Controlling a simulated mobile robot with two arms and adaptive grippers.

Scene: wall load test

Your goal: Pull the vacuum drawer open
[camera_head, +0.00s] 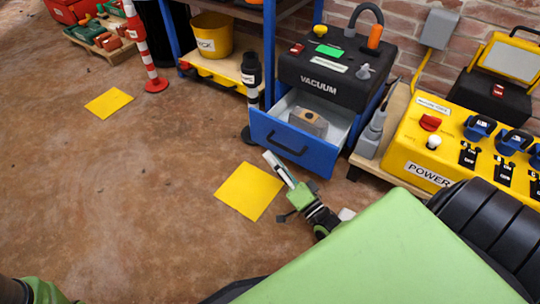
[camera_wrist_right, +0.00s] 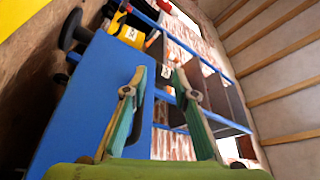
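The vacuum unit (camera_head: 340,72) is a dark box labelled VACUUM. Its blue drawer (camera_head: 270,131) stands pulled out in the head view, its open top showing a grey-brown block inside. A dark handle (camera_head: 287,144) is on the drawer front. My right gripper (camera_head: 279,170) is just in front of the drawer's lower front. In the right wrist view my right gripper (camera_wrist_right: 161,77) has its two green-padded fingers apart, with the blue drawer front (camera_wrist_right: 85,105) at the left. A dark part, probably the handle, shows beside the left finger; contact cannot be told. My left gripper is out of view.
A yellow power box (camera_head: 428,175) stands right of the unit. A blue-framed shelf with a yellow bucket (camera_head: 211,36) is to the left. Yellow floor squares (camera_head: 248,191) and a red-white post (camera_head: 142,50) are on the floor. The floor at left is mostly clear.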

